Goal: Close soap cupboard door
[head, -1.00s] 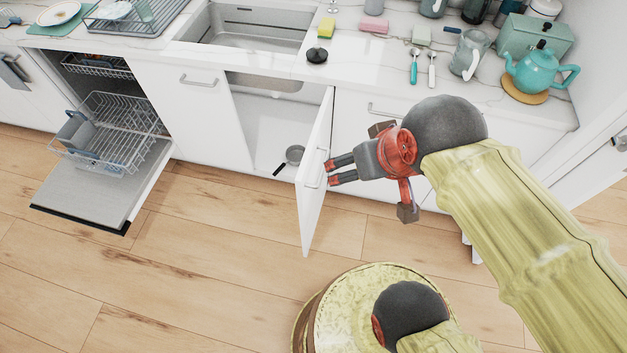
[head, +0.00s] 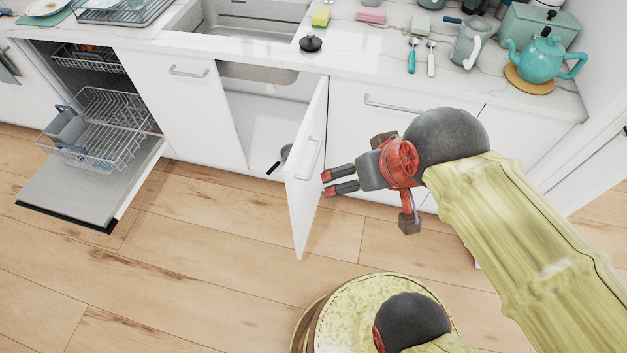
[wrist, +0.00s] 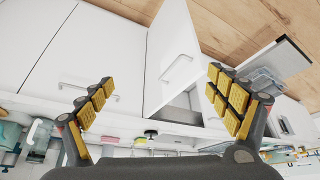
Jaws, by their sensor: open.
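The soap cupboard door (head: 308,180) stands open below the sink, swung outward from its right side, with a bar handle on the face toward my gripper. My gripper (head: 325,184) is open and empty, just right of the door, with its fingertips close to the handle but apart from it. In the wrist view the door (wrist: 173,50) and its handle show beyond and between the open fingers (wrist: 163,92).
An open dishwasher (head: 90,180) with a pulled-out rack and lowered door is at the left. The counter above holds a sponge (head: 321,16), a black sink plug (head: 311,43), and a teal teapot (head: 543,58).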

